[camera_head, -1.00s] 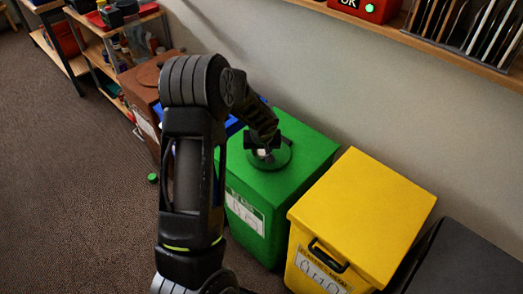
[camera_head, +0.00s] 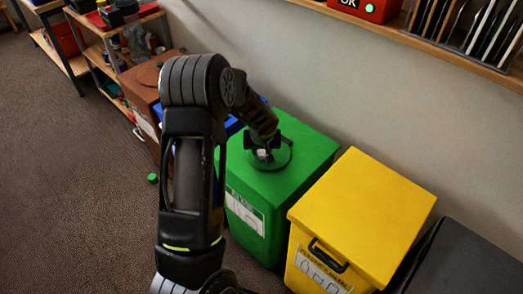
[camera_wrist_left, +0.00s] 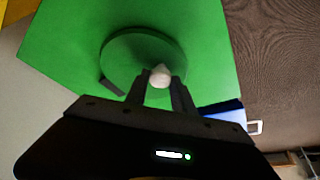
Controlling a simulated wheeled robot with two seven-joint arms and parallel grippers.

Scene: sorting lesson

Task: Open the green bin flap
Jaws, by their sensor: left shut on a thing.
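The green bin (camera_head: 310,149) stands in a row by the wall, with a pale label on its front. Its round green flap (camera_head: 286,158) lies on top and looks flat on the lid; my gripper hides part of it. In the left wrist view the flap (camera_wrist_left: 122,55) is a disc with a dark piece at its edge. My left gripper (camera_head: 263,150) is over the flap, shut on a small white rounded thing (camera_wrist_left: 160,74). I cannot tell whether the white thing touches the flap. My right gripper is not in view.
A yellow bin (camera_head: 360,215) with a black handle stands right of the green bin, and a dark box (camera_head: 465,265) beyond it. A blue bin, mostly hidden, and a brown bin (camera_head: 140,85) stand left. A small green thing (camera_head: 152,178) lies on the open floor.

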